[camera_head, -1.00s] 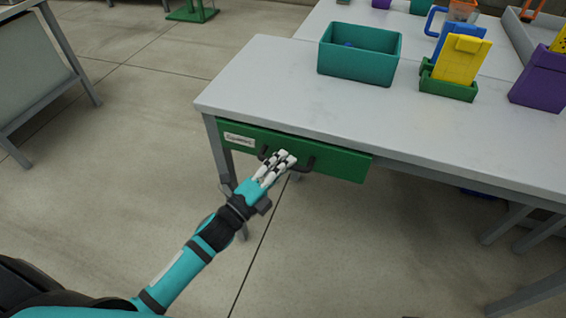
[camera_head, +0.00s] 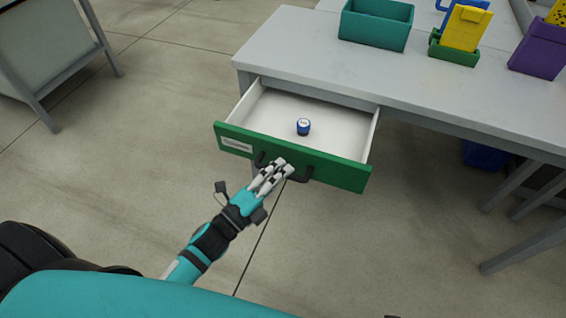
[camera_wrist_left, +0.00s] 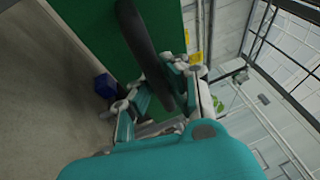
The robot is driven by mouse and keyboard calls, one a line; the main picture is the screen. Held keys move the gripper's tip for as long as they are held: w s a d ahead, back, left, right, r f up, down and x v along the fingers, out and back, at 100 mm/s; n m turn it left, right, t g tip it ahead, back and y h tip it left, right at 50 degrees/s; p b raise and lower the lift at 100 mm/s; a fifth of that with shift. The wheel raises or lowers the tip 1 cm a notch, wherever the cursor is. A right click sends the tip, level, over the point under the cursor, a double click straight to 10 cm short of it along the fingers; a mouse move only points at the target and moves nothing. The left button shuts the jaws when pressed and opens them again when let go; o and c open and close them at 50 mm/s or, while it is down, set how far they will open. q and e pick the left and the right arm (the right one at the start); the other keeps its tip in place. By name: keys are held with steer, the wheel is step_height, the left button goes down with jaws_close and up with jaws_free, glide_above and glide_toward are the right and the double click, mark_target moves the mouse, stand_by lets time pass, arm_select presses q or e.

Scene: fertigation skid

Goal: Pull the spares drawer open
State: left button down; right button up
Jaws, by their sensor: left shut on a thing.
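The spares drawer, with a green front (camera_head: 335,169) and a pale label at its left end, stands pulled out from under the grey table. Its white inside (camera_head: 275,106) shows, with one small blue-and-white round item (camera_head: 303,127) lying in it. My left gripper (camera_head: 277,171) is at the dark handle (camera_head: 301,176) on the drawer front, shut on it. In the left wrist view the dark curved handle (camera_wrist_left: 144,40) runs between the fingers, close to the green front (camera_wrist_left: 95,28). My right gripper is not in view.
The grey table (camera_head: 320,65) carries a teal bin (camera_head: 376,27), a yellow piece (camera_head: 465,33) in a green holder and a purple container (camera_head: 541,50). The floor in front of the drawer is clear.

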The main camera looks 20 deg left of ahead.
arm_select(q)
steer(key=shift+s+f, duration=0.2)
steer(key=shift+s, duration=0.25)
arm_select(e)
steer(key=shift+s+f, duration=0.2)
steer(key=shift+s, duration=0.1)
arm_select(q)
steer(key=c, duration=1.3)
jaws_free()
steer(key=shift+r, duration=0.1)
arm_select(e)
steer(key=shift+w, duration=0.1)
arm_select(q)
steer(key=v, duration=1.2)
steer(key=shift+r, duration=0.1)
steer(key=shift+w, duration=0.1)
